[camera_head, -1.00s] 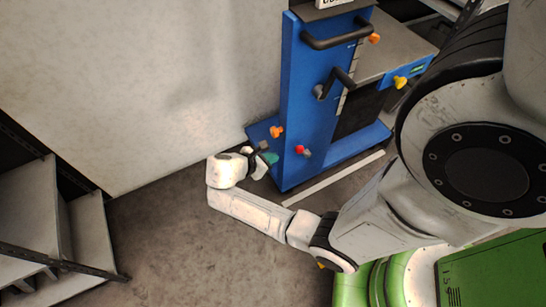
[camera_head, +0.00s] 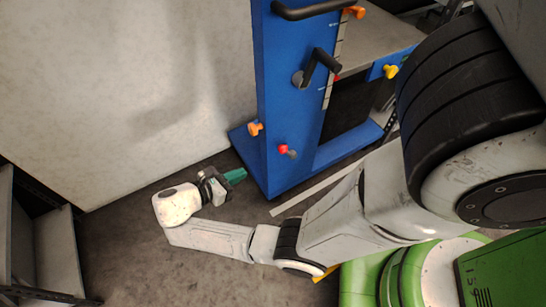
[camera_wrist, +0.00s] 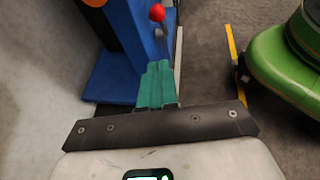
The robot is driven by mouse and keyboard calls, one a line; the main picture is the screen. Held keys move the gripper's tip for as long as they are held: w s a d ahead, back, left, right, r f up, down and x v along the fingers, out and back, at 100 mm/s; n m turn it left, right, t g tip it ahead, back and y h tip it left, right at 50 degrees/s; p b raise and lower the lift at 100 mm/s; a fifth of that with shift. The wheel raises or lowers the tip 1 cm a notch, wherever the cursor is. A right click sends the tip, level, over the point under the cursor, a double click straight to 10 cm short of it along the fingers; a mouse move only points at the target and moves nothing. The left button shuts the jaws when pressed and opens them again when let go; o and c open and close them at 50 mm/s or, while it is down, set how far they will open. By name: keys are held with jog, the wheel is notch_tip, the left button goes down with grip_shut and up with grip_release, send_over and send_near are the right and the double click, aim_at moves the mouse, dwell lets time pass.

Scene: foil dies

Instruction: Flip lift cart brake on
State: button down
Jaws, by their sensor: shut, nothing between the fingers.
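The blue lift cart (camera_head: 285,85) stands upright by the pale wall. Low on it are an orange knob (camera_head: 255,129) and a red-tipped knob (camera_head: 283,149); I cannot tell from labels which is the brake. The red knob also shows at the top of the wrist view (camera_wrist: 157,13), beyond my fingertips on a thin stem. My gripper (camera_head: 236,175), with green fingers, is low in front of the cart's base, apart from both knobs. In the wrist view its fingers (camera_wrist: 157,70) are together and empty.
Grey shelving (camera_head: 50,250) stands at left. A white floor strip (camera_head: 310,190) runs beside the cart. Open floor lies left of my arm.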

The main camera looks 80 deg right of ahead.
jog(key=shift+s+d, duration=0.1)
jog(key=b, duration=0.2)
send_near(288, 153)
jog(key=d, duration=0.1)
jog(key=shift+s+d+f, duration=0.1)
jog(key=shift+s+d, duration=0.1)
jog(key=shift+d, duration=0.25)
jog(key=shift+s+d, duration=0.2)
jog(key=shift+d, duration=0.25)
